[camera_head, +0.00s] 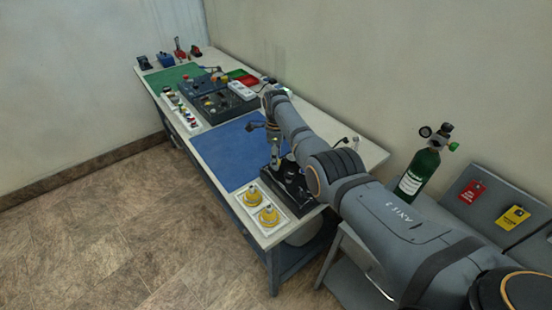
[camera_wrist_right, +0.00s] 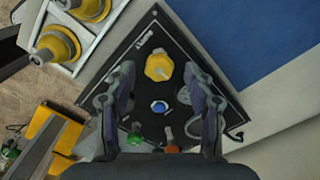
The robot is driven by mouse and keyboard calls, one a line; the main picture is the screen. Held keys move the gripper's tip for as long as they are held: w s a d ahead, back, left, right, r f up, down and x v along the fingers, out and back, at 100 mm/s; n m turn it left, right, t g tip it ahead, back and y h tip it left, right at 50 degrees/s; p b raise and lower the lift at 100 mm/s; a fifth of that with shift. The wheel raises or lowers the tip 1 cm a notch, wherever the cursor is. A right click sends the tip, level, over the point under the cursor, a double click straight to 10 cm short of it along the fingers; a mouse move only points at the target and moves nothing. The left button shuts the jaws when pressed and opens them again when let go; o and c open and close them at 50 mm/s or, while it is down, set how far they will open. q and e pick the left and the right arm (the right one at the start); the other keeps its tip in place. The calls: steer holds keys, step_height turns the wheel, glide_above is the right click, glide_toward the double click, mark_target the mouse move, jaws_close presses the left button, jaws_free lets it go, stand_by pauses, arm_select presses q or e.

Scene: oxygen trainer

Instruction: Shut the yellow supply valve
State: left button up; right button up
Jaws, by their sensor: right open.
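The yellow supply valve (camera_wrist_right: 158,66) is a yellow knob with a pale centre on a black panel (camera_wrist_right: 130,45) in the right wrist view. My right gripper (camera_wrist_right: 160,80) is open above the panel, one finger on each side of the yellow knob, with visible gaps. I cannot tell its height above the knob. A blue knob (camera_wrist_right: 159,106) sits below the yellow one in that view. In the head view my right gripper (camera_head: 275,158) points down at the black panel (camera_head: 303,203); the yellow knob is not clear there. My left gripper is not in view.
A white tray (camera_wrist_right: 78,45) with two yellow conical fittings stands beside the panel. A blue mat (camera_head: 235,150) lies beyond it. Green (camera_wrist_right: 135,138) and red-orange (camera_wrist_right: 170,140) parts sit near the finger bases. A green cylinder (camera_head: 418,172) stands to the right.

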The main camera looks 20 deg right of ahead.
step_height(320, 180, up, 11)
steer(key=shift+f, duration=0.15)
steer(key=shift+s+f, duration=0.1)
stand_by(0.3)
